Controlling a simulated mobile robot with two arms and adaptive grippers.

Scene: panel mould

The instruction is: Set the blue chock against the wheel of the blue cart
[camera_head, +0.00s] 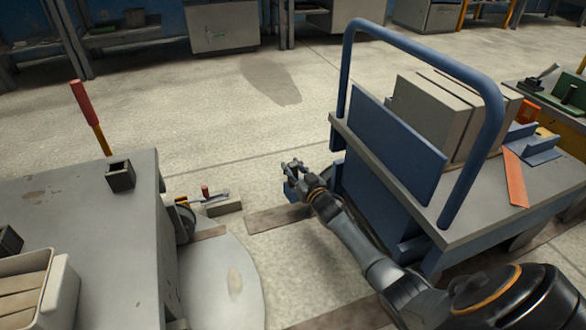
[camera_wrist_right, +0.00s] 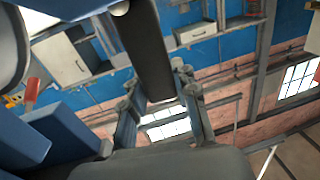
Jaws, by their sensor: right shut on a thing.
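The blue cart (camera_head: 392,165) stands right of centre, with a tubular blue handle (camera_head: 347,75) and beige boxes (camera_head: 432,112) on its deck. My right gripper (camera_head: 293,168) is low beside the cart's left side. My gripper and forearm cover much of the chock and the cart's lower side. The cart's wheel cannot be made out clearly, nor whether the chock touches it. The right wrist view shows the fingers (camera_wrist_right: 160,100) close up. My left gripper is out of view.
A grey table or cart (camera_head: 80,215) with a red-handled lever (camera_head: 90,115) stands at the left. A grey block (camera_head: 223,207) and small tools lie on the floor between. Open concrete floor (camera_head: 220,105) lies behind. A workbench with parts (camera_head: 560,90) is at the right.

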